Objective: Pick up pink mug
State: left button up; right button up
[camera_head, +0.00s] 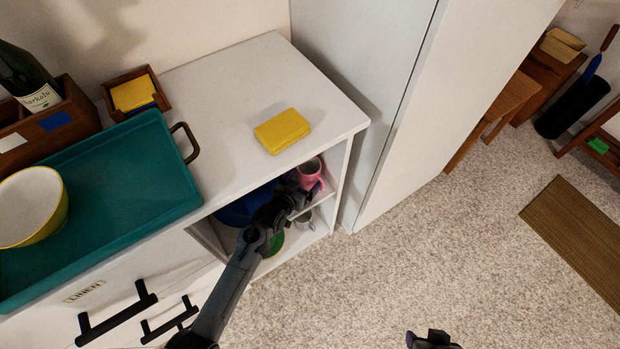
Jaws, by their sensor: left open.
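The pink mug (310,172) stands on the upper shelf inside the open hutch cabinet (338,185), near its right side. My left arm reaches in from the bottom left. My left gripper (301,188) is open at the near left side of the mug. Part of the mug is hidden behind it, and I cannot tell whether they touch. A dark part at the bottom edge looks like my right gripper (432,340); its fingers are not clear.
A grey cup (304,220) and a green item (276,243) are on the lower level. A blue item (236,212) is left of my gripper. A yellow sponge (282,131) and a teal tray (120,190) lie on top. A tall white cabinet (400,120) stands to the right.

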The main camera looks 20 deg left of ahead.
pick_arm(q)
jog(key=shift+x, duration=0.85)
jog(key=shift+r, duration=0.1)
jog(key=shift+s, duration=0.1)
jog(key=c, duration=1)
jog(key=shift+c, duration=0.2)
jog(key=shift+r, duration=0.2)
